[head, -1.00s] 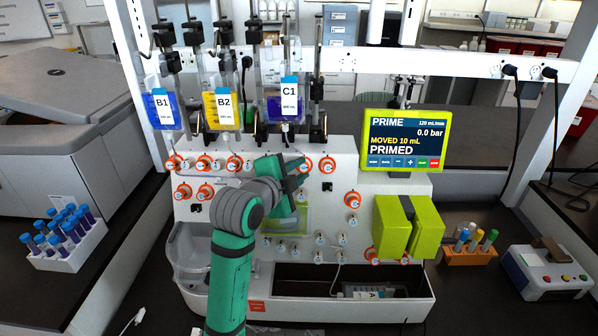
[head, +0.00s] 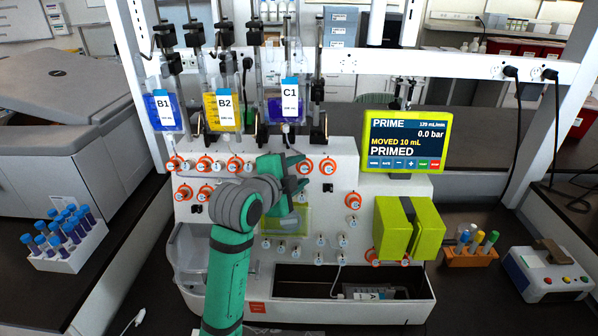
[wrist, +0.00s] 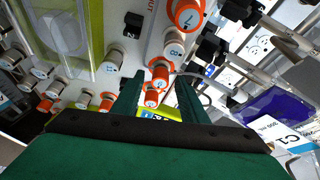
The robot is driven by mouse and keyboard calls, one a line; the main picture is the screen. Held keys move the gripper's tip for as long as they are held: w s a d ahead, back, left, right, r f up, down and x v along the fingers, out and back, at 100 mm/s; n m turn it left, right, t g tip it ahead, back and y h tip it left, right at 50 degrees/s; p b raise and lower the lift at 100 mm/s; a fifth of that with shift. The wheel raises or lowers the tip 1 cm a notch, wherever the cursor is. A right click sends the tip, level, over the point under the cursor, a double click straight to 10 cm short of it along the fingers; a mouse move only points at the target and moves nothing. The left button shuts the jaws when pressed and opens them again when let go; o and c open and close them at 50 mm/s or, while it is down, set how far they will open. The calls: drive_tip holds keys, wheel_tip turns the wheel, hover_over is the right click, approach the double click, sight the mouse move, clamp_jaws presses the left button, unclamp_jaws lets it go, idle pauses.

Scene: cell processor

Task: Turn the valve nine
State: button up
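The white machine panel (head: 340,185) carries several orange-ringed valves with white numbered caps. My gripper (head: 298,172) is at the panel's upper middle, close to two valves (head: 316,165) on its right. In the wrist view my gripper (wrist: 158,82) is open, with a finger on each side. The numbers on the caps between the fingers are too small to read surely, so I cannot tell which is nine.
Bags B1 (head: 161,107), B2 (head: 222,108) and C1 (head: 287,105) hang above the panel. A green-framed screen (head: 406,140) reads PRIMED. A yellow-green pump block (head: 408,228) is at the right. Tube racks (head: 70,255) and (head: 470,257) stand on both sides.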

drive_tip(key=v, duration=1)
drive_tip(key=shift+s+a, duration=0.2)
drive_tip(key=shift+s, duration=0.15)
drive_tip(key=shift+w, duration=0.1)
